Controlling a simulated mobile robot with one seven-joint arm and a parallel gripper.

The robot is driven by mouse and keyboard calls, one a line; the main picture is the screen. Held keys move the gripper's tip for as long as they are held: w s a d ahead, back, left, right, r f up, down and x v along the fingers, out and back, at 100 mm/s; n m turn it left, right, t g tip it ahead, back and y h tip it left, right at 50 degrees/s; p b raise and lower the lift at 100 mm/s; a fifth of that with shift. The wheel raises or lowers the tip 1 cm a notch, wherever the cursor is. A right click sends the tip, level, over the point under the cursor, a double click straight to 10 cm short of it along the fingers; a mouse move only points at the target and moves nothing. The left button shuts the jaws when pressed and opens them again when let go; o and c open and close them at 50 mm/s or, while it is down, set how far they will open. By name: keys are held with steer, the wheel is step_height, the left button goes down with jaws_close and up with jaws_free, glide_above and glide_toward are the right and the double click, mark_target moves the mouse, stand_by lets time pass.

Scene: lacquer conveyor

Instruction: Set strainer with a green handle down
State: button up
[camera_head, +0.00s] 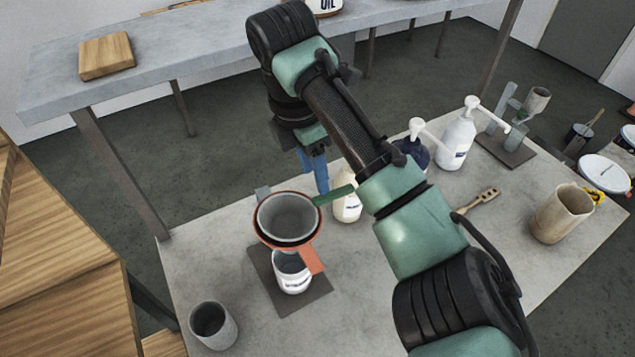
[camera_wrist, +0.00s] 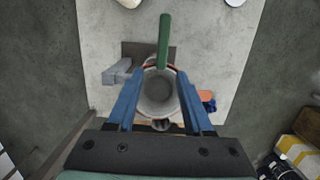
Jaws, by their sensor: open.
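The strainer with a green handle (camera_head: 337,194) has a grey bowl (camera_head: 288,217) that sits inside an orange-rimmed ring over a white container (camera_head: 292,274). Its bowl looks level. In the wrist view the green handle (camera_wrist: 164,42) points away from me, and the grey bowl (camera_wrist: 158,92) shows between my fingers. My gripper (camera_wrist: 161,72) is open, with a blue finger on each side of the handle's base. In the head view my gripper (camera_head: 319,184) hangs just behind the strainer's rim. I cannot tell whether a finger touches it.
The container stands on a dark plate (camera_head: 262,282) with a grey upright. A grey cup (camera_head: 213,325) stands front left. A cream bottle (camera_head: 347,206) stands close behind the handle. Pump bottles (camera_head: 457,140), a brush (camera_head: 478,201) and a beige pitcher (camera_head: 562,213) are right. The table's front middle is clear.

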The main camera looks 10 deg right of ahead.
step_height(320, 180, up, 7)
steer(key=shift+s+a+p, duration=0.25)
steer(key=shift+a+p, duration=0.15)
steer(key=shift+a, duration=0.05)
steer(key=shift+r, duration=0.1)
